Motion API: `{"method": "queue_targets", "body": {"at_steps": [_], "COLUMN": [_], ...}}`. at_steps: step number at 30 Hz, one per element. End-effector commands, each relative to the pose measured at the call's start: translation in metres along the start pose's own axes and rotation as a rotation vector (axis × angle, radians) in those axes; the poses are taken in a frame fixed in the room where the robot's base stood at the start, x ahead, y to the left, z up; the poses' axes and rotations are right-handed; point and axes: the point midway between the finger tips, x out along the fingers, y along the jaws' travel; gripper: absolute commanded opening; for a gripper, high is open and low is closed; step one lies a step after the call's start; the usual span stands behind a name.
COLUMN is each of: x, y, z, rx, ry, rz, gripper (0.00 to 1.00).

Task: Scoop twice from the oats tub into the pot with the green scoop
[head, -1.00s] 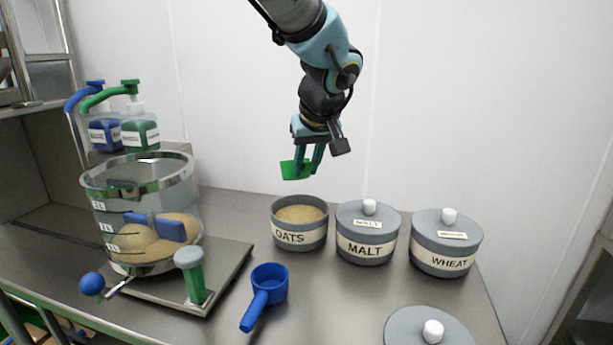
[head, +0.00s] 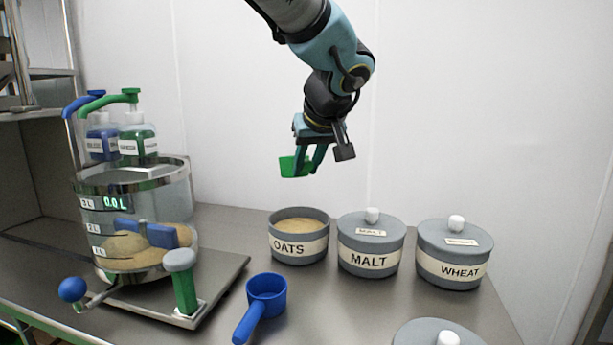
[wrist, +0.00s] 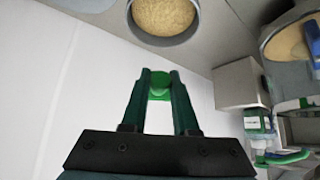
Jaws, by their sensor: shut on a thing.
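The green scoop (head: 291,166) is held by my gripper (head: 307,160), high above the back of the counter and above the oats tub. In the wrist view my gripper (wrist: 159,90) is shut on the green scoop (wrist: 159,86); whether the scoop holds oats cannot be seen. The oats tub (head: 298,247) stands uncovered with oats inside; it also shows in the wrist view (wrist: 165,38). The clear pot (head: 140,190) stands at the left, with pale grain and a blue paddle inside. Its display reads 0.0L.
A lidded malt tub (head: 370,243) and a lidded wheat tub (head: 452,253) stand right of the oats. A loose lid (head: 432,335) lies at the front right. A blue scoop (head: 262,300) lies in front. Blue (head: 101,143) and green (head: 138,141) pump bottles stand behind the pot.

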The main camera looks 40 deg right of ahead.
Motion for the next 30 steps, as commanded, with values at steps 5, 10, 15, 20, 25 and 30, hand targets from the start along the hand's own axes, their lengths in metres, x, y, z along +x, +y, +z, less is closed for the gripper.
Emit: {"method": "queue_targets", "body": {"at_steps": [5, 10, 15, 20, 25, 30], "x": [0.0005, -0.0013, -0.0026, -0.0043, -0.0057, -0.0079], "y": [0.0004, 0.0000, 0.0000, 0.0003, 0.0004, 0.0001], "z": [0.0008, -0.0004, -0.0021, -0.0034, -0.0043, -0.0062], "rx": [-0.001, -0.001, -0.001, -0.001, 0.001, -0.001], "ry": [0.031, 0.061, 0.090, 0.118, 0.147, 0.175], "rz": [0.002, 0.002, 0.002, 0.002, 0.002, 0.002], "gripper": [0.00, 0.00, 0.00, 0.00, 0.00, 0.00]}}
